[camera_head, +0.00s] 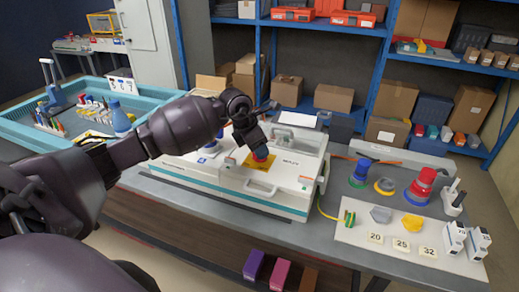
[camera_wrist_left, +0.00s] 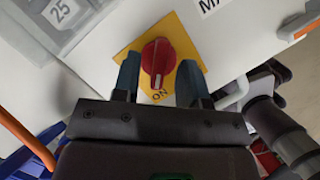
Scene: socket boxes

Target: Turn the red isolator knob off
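The red isolator knob (camera_head: 261,154) sits on a yellow plate (camera_head: 258,163) on the white socket box (camera_head: 283,187). In the left wrist view the knob (camera_wrist_left: 157,56) has its raised grip roughly upright in the picture, its lower end toward the printed word ON. My left gripper (camera_wrist_left: 158,76) is open, with one finger on each side of the knob and gaps visible between fingers and knob. In the head view my left gripper (camera_head: 257,146) is right above the knob and partly hides it. My right gripper is in neither view.
A teal tray (camera_head: 165,100) with tools and a blue bottle stands left. Right on the bench lie a red plug (camera_head: 421,186), a blue plug (camera_head: 360,173) and a board (camera_head: 390,240) with numbered tags. Blue shelving (camera_head: 322,27) with boxes stands behind.

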